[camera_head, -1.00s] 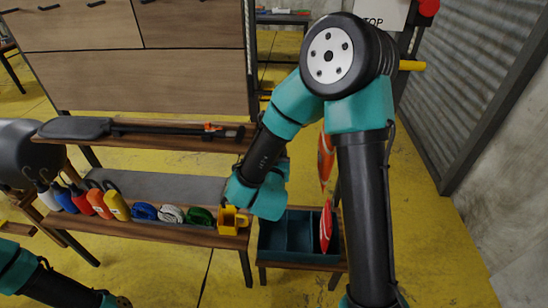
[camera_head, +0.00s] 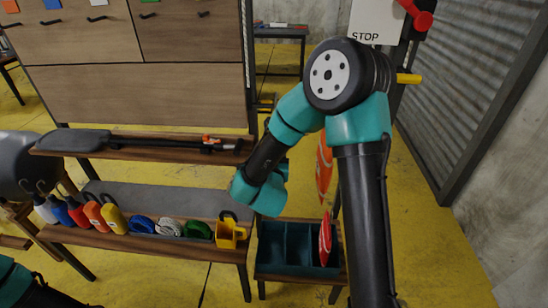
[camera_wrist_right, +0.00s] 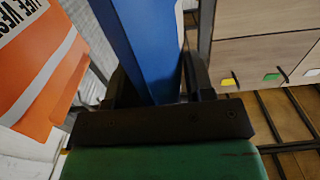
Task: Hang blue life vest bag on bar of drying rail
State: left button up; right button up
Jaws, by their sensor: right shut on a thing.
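My right gripper (camera_wrist_right: 160,95) is shut on a blue item, seemingly the blue life vest bag (camera_wrist_right: 145,45), which fills the upper middle of the right wrist view. Its ends and any loop are out of that view. In the head view, my right wrist hides the gripper and the held bag. An orange bag with a white stripe and partly cut-off life vest lettering (camera_wrist_right: 40,70) is close on the left in the wrist view. I cannot clearly pick out the drying rail's bar. My left arm shows at the lower left edge of the head view, its gripper out of frame.
Orange and red items (camera_head: 323,168) show beside my right arm. Yellow floor lies open at the right.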

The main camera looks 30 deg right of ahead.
jog(key=shift+f, duration=1.25)
jog(key=o, duration=1.2)
jog(key=shift+o, duration=0.2)
